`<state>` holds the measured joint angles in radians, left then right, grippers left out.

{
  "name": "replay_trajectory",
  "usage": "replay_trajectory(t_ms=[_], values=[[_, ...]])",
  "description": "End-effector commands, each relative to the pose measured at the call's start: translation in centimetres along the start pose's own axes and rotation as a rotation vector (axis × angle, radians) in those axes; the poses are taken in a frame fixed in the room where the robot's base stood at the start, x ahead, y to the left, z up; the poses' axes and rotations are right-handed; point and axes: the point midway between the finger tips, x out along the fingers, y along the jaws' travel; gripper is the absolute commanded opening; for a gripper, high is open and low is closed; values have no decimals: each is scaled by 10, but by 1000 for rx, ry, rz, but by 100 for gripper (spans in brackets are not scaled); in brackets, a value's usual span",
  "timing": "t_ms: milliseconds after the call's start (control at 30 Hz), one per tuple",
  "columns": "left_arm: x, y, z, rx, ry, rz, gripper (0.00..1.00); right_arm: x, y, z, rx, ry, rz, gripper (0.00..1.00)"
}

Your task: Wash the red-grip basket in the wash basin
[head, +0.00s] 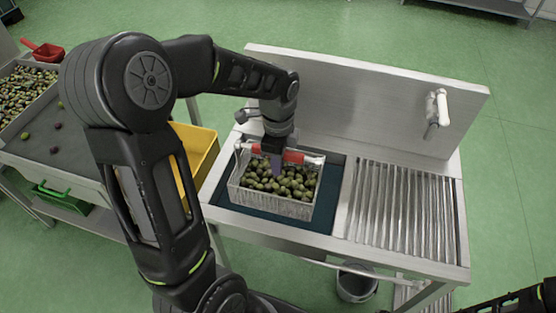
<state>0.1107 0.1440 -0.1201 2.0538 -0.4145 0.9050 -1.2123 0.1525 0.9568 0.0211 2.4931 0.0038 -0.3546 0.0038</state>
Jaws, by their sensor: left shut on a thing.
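The red-grip basket (270,208) is a pale wire basket full of green and dark olives, with a red grip (293,157) on its handle. My left gripper (276,160) is shut on the red grip from above. The basket is upright within the outline of the wash basin (335,205), whose dark blue-green inside (232,216) shows around it. I cannot tell whether its bottom is in the water or just above it. Of my right arm only a dark part shows at the bottom right corner; its gripper is out of view.
A ribbed steel drainboard (405,215) right of the basin is empty. A white tap (437,110) is on the splashback (370,95). A yellow crate (205,150) stands left. A sorting table (70,150) holds olives and a red scoop (42,51). A grey bucket (357,284) stands below.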

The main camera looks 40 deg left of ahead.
Motion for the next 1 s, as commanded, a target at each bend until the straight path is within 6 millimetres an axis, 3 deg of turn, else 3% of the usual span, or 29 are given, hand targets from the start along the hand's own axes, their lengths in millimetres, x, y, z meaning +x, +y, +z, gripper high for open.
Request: replay_trajectory(t_ms=[1000], values=[[103,0,0,0,0,-2,0,76,27,-4,-6,11,-8,36]])
